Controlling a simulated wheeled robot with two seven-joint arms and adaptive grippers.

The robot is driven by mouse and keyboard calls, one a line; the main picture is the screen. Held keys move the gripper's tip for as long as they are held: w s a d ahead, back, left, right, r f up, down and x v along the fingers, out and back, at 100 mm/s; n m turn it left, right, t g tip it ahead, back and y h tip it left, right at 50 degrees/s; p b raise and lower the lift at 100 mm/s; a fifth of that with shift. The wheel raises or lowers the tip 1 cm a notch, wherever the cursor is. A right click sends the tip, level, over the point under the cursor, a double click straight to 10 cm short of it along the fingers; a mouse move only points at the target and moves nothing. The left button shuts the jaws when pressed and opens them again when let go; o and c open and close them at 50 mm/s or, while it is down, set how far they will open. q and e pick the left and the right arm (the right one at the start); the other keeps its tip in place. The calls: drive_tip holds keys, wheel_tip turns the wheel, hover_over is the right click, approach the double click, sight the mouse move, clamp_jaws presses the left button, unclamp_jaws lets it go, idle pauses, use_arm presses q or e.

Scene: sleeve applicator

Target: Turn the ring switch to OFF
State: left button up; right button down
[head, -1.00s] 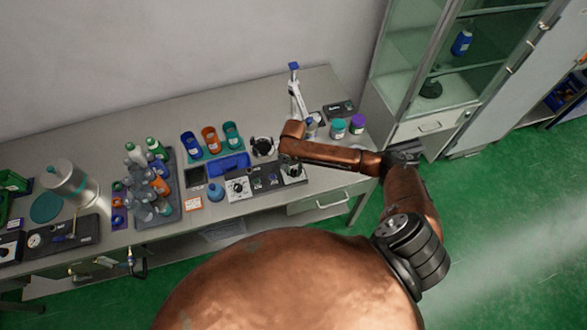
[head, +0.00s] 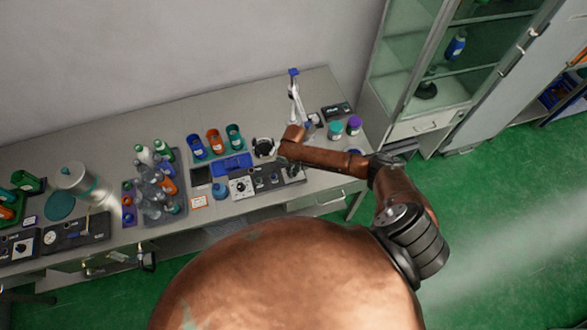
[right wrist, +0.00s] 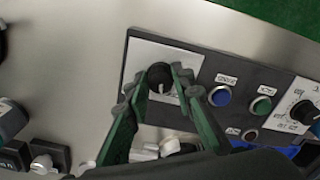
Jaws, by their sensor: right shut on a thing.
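The switch is a black round knob (right wrist: 159,77) with a pale pointer line, on a white plate at one end of a dark control panel (right wrist: 205,62). In the right wrist view, my right gripper (right wrist: 155,80) has its two green-and-grey fingers on either side of the knob and is shut on it. The plate's lettering is too small or covered to read. In the head view, the panel (head: 266,181) lies near the table's front edge, with my right arm over its right end. My left gripper is not in view.
The panel also bears a blue button (right wrist: 220,96), a green button (right wrist: 261,104) and another dial (right wrist: 304,112). Coloured cups (head: 214,141) and a bottle rack (head: 178,208) stand to the left. A glass cabinet (head: 430,75) stands right of the table.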

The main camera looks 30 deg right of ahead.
sight(294, 171)
drive_tip(key=n+p, duration=0.1)
drive_tip(key=n, duration=0.4)
drive_tip(key=shift+d+n, duration=0.1)
drive_tip(key=shift+n, duration=0.2)
idle(0.4)
drive_tip(key=c, duration=1.7)
unclamp_jaws()
drive_tip(key=shift+o, duration=0.2)
wheel_tip(294, 171, up, 12)
